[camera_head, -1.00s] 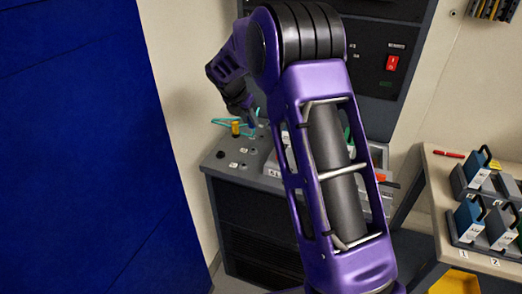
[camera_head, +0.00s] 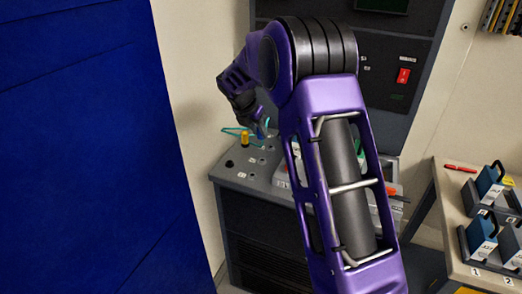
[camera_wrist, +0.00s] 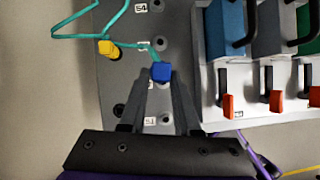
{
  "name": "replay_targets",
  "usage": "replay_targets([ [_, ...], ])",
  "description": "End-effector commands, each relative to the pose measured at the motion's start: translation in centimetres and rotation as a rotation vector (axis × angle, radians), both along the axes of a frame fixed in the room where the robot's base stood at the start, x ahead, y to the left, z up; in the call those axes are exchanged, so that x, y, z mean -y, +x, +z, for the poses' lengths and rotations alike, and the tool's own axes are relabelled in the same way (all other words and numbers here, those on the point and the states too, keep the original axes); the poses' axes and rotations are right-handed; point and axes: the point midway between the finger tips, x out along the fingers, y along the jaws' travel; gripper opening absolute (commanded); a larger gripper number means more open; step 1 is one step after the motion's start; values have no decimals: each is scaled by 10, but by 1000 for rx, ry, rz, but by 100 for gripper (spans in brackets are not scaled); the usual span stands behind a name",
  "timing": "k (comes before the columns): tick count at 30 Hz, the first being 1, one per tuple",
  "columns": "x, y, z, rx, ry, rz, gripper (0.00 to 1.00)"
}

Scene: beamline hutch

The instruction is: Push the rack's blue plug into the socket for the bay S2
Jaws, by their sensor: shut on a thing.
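My gripper (camera_wrist: 160,88) is shut on the blue plug (camera_wrist: 161,72), held at its fingertips over the grey socket panel (camera_wrist: 185,28). A teal cable (camera_wrist: 132,43) runs to the blue plug. The yellow plug (camera_wrist: 107,47) stands at the left of the panel, apart from my gripper. The S4 label (camera_wrist: 141,6) is above the plug in the wrist view and the S1 label (camera_wrist: 150,121) is below it. A label between them is mostly hidden by my fingers, so I cannot read S2. Whether the blue plug touches a socket cannot be told. The yellow plug also shows in the head view (camera_head: 245,139).
A light rack (camera_wrist: 235,110) with blue, grey and green handled blocks and orange tabs stands close to the right of my gripper. A side table (camera_head: 450,185) with more handled blocks is at the right. A blue wall panel (camera_head: 80,150) stands at the left.

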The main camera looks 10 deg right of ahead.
Motion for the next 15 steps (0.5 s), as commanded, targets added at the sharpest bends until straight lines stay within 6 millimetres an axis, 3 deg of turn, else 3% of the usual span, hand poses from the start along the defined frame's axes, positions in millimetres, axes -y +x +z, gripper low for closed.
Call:
replay_targets([
  [15, 3, -12, -47, -2, 0, 103, 0],
])
